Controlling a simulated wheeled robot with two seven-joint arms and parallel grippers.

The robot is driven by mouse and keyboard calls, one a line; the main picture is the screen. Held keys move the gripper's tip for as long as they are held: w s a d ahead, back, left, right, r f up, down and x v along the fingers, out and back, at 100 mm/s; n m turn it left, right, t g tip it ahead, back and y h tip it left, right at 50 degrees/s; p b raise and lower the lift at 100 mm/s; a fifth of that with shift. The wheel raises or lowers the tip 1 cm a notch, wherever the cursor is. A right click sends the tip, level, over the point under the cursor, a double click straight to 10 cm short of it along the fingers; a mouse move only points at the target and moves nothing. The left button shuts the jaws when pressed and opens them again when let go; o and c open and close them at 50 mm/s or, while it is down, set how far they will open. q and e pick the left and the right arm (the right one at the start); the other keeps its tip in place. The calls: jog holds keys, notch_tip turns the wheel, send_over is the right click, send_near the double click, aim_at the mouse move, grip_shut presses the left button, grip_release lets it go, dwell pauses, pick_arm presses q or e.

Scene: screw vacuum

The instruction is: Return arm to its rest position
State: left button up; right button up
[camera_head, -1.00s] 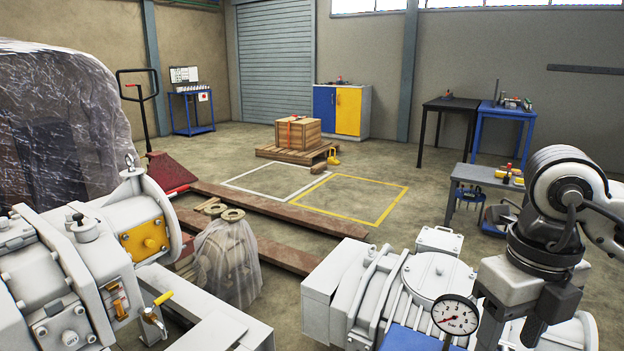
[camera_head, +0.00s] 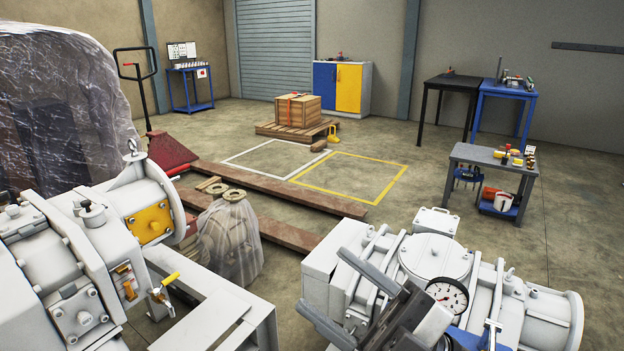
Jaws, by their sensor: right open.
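My right gripper (camera_head: 324,282) is at the bottom of the head view. Its two dark grey fingers point up and left and stand wide apart, with nothing seen between them. It overlaps the left part of the white vacuum pump (camera_head: 435,257) in the picture; I cannot tell whether it touches. A round pressure gauge (camera_head: 447,296) with a white face and a red needle shows right of the gripper. Most of my right arm is out of the picture below. My left gripper is not in view.
A larger white machine (camera_head: 60,265) with a yellow plate fills the lower left. Plastic-wrapped parts (camera_head: 230,240) stand between the machines. A small grey tool table (camera_head: 495,158) is at the right. Open floor (camera_head: 580,230) lies at the right, beyond the pump.

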jog(key=w+d+f+m+t+h+p, duration=0.1)
jog(key=d+f+m+t+h, duration=0.3)
jog(key=f+m+h, duration=0.45)
jog(key=w+d+f+m+t+h, duration=0.1)
jog(key=d+f+m+t+h, duration=0.25)
jog(key=f+m+h, duration=0.55)
jog(key=s+d+f+m+g+h+p, duration=0.1)
jog(key=s+d+f+m+g, duration=0.2)
jog(key=s+f+g, duration=0.3)
notch_tip(320, 180, down, 5)
jog(key=shift+s+d+f+m, duration=0.1)
jog(key=shift+s+d+m, duration=0.05)
jog(key=shift+s+m, duration=0.9)
jog(key=shift+s+h, duration=0.2)
jog(key=shift+h, duration=0.05)
